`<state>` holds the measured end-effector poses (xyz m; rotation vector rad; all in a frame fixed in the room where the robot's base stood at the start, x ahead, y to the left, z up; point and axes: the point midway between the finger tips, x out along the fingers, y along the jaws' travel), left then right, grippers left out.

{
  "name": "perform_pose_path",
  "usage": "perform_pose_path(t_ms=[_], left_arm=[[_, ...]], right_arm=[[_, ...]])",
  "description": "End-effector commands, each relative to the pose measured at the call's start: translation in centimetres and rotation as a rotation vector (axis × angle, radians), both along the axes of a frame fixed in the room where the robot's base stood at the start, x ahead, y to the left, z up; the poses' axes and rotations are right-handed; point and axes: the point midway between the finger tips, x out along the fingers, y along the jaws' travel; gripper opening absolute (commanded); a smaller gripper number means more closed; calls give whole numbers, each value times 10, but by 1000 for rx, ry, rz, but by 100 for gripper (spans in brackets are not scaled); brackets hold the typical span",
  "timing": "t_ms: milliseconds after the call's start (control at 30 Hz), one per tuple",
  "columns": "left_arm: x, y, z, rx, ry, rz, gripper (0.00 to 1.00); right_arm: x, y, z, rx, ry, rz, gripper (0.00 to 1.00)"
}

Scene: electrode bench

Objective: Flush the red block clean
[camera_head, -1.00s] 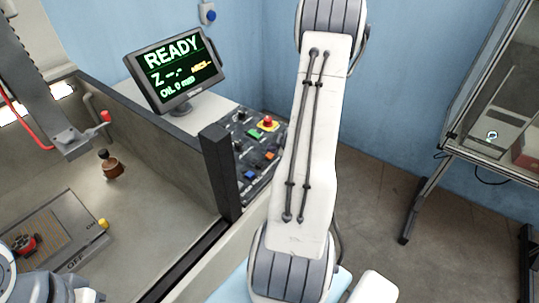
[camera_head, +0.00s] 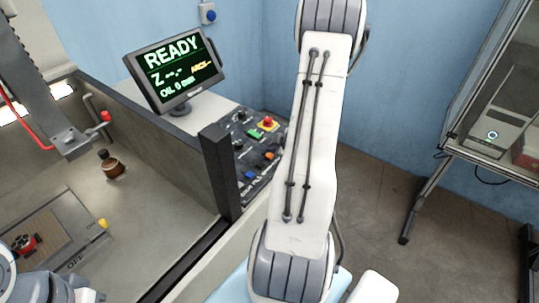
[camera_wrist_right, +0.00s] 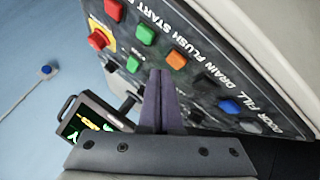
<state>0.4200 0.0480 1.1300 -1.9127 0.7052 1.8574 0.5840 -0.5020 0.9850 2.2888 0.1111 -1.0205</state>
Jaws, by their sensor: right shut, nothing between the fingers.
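A small red piece (camera_head: 25,244) sits in a dark holder on the grey slatted plate (camera_head: 60,232) in the tank, at the far left of the head view. I cannot tell for sure that it is the red block. The control panel (camera_head: 262,140) stands beside the tank; my right arm hides part of it. In the right wrist view the panel has a green button (camera_wrist_right: 146,34), an orange button (camera_wrist_right: 176,59) and a blue button (camera_wrist_right: 230,106), with labels including START, FLUSH, DRAIN, FILL and DOOR. My right gripper (camera_wrist_right: 160,76) is shut and empty, its tips in front of the panel near the orange button.
A monitor (camera_head: 175,67) reading READY stands behind the panel. A red stop knob on yellow (camera_head: 267,122) is on the panel. A brown knobbed object (camera_head: 110,165) stands in the tank. A glass-fronted cabinet (camera_head: 490,120) is at the right; the floor before it is clear.

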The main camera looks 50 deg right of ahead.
Motion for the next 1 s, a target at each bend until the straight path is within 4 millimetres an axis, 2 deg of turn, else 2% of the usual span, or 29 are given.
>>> perform_pose_path(t_ms=[200, 1000], left_arm=[[0, 0, -8, 0, 0, 0, 59], [0, 0, -12, 0, 0, 0, 59]], right_arm=[[0, 0, -9, 0, 0, 0, 0], [0, 0, -13, 0, 0, 0, 0]])
